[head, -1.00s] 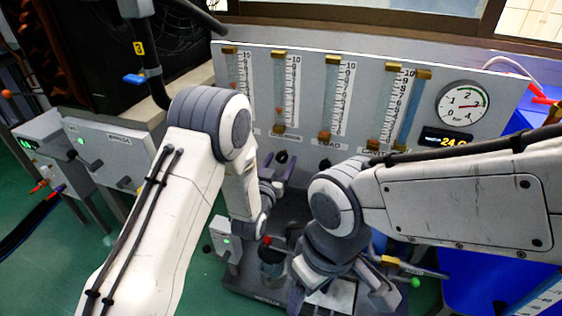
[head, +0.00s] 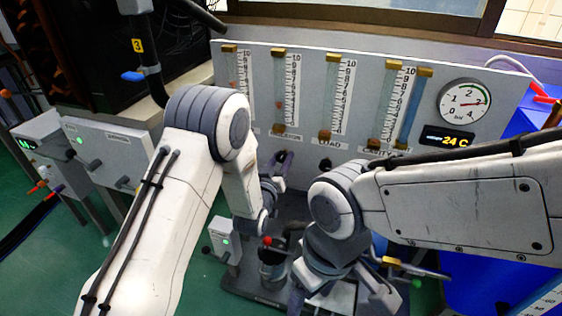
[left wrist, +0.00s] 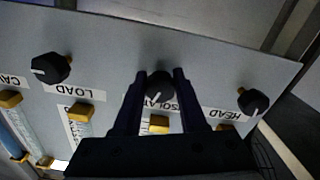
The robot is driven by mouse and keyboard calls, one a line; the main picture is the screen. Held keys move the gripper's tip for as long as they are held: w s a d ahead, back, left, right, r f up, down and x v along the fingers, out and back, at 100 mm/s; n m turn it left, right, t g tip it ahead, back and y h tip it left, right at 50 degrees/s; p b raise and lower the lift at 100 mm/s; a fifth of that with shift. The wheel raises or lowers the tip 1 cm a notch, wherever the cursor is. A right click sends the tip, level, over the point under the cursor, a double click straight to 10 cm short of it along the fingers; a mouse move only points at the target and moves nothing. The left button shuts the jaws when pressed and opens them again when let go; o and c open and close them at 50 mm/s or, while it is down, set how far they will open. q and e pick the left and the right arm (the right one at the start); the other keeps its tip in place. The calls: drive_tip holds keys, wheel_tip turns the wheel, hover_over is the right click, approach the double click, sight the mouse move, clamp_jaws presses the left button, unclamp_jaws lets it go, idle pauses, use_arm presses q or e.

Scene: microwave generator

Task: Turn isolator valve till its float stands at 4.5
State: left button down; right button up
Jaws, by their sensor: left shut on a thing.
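The isolator valve is a black round knob with a white pointer line (left wrist: 160,88), above the partly covered ISOLATOR label in the left wrist view. My left gripper (left wrist: 158,80) has a finger on each side of it and is shut on it. In the head view the left gripper (head: 276,172) is at the panel's lower edge, partly hidden by my arm. The isolator tube (head: 280,82) stands above, with a small red float (head: 279,105) in the lower part of its scale; its exact reading is too small to tell. My right gripper (head: 343,297) is low, fingers spread, empty.
The LOAD knob (left wrist: 50,68) and HEAD knob (left wrist: 253,101) flank the isolator knob. The LOAD tube (head: 337,100) and CAVITY tube (head: 392,105) stand to the right, by a round gauge (head: 464,103).

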use_arm(q)
drive_tip(key=shift+n, duration=1)
drive_tip(key=shift+c, duration=2.3)
unclamp_jaws()
drive_tip(key=v, duration=1)
drive_tip(key=shift+s+p, duration=0.25)
drive_tip(key=shift+p, duration=0.15)
